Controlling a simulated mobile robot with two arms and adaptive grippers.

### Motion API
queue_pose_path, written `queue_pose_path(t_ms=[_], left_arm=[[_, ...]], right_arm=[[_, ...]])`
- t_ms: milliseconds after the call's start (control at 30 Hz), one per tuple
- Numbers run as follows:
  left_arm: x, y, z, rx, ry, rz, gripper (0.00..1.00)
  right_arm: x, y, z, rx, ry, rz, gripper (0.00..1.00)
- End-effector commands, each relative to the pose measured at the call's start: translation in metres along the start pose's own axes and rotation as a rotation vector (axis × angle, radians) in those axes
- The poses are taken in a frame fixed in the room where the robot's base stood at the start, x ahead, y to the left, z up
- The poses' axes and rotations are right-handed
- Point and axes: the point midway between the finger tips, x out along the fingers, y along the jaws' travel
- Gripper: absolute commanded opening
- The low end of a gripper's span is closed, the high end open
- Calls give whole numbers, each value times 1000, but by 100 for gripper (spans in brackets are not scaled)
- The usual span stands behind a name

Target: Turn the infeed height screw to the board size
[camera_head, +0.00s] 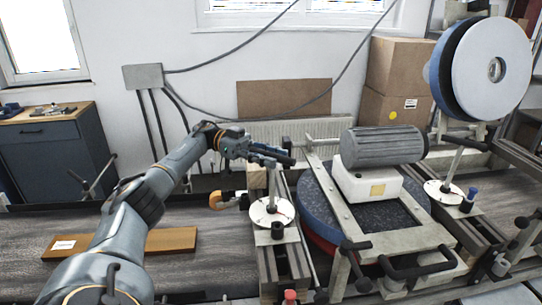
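The infeed height screw (272,188) appears to be the upright metal rod on the machine's left side, rising from a round pale dial (262,214). My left gripper (283,157) is at the rod's top, pointing right and hiding its upper end. I cannot tell whether it touches the rod, or whether its fingers are open or shut. A brown wooden board (176,241) with a white label lies flat on the conveyor (225,262), left of the dial and partly behind my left arm. My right gripper is not in view.
A grey motor (378,146) sits over the round blue machine bed (315,208). A similar rod and dial (437,190) stand on the right. A large disc wheel (490,68) rises at the right. An orange-handled part (226,199) is left of the dial.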

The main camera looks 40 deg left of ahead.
Motion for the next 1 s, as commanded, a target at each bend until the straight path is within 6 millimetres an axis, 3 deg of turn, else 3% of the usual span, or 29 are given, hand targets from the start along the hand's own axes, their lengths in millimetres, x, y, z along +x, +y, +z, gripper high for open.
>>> queue_pose_path(t_ms=[333,733,1000], left_arm=[[-1,0,-11,6,1,-3,41],[0,5,-83,6,1,-2,41],[0,7,-101,1,0,-1,41]], right_arm=[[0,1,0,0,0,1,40],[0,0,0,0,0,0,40],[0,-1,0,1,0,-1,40]])
